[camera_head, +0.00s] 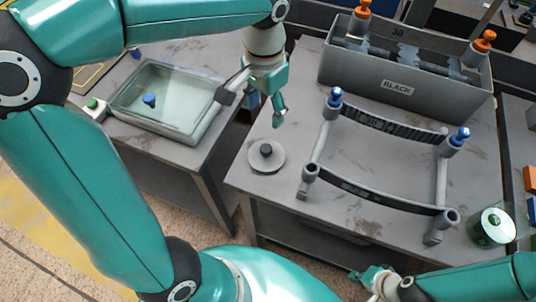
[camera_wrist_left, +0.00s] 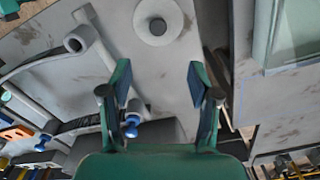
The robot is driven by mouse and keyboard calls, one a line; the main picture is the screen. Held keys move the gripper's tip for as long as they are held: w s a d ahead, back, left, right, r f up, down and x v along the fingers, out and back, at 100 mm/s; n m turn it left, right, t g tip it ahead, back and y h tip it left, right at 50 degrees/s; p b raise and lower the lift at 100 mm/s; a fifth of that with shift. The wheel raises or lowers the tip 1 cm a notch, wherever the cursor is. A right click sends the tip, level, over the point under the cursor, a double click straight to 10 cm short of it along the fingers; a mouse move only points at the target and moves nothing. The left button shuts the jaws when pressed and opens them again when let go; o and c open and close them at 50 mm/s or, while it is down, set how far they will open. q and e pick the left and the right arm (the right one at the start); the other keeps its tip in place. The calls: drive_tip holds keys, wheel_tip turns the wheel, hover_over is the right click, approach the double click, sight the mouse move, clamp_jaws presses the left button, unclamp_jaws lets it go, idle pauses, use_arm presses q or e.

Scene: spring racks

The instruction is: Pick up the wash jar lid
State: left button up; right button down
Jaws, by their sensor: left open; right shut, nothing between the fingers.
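The wash jar lid, a flat grey disc with a dark knob (camera_head: 267,154), lies on the grey table near its left edge. It also shows in the left wrist view (camera_wrist_left: 172,19) at the top, ahead of the fingers, with its knob facing up. My left gripper (camera_head: 254,108) is open and empty above the table's left edge. It is just behind the lid in the head view and apart from it. Its two spread fingers show in the left wrist view (camera_wrist_left: 160,78). My right gripper (camera_head: 372,279) is shut and empty at the bottom of the head view.
A grey rack frame with blue-topped posts (camera_head: 437,190) stands right of the lid. A grey bin labelled BLACK (camera_head: 430,101) is behind it. A round jar with green inside (camera_head: 492,228) stands at the right.

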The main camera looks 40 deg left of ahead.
use_arm(q)
approach(266, 148)
drive_tip(key=f, duration=0.5)
drive_tip(key=shift+a+f, duration=0.1)
drive_tip(key=shift+a, duration=0.1)
drive_tip(key=shift+d+f, duration=0.2)
drive_tip(key=shift+f, duration=2.45)
clamp_jaws()
drive_tip(key=shift+r, duration=0.1)
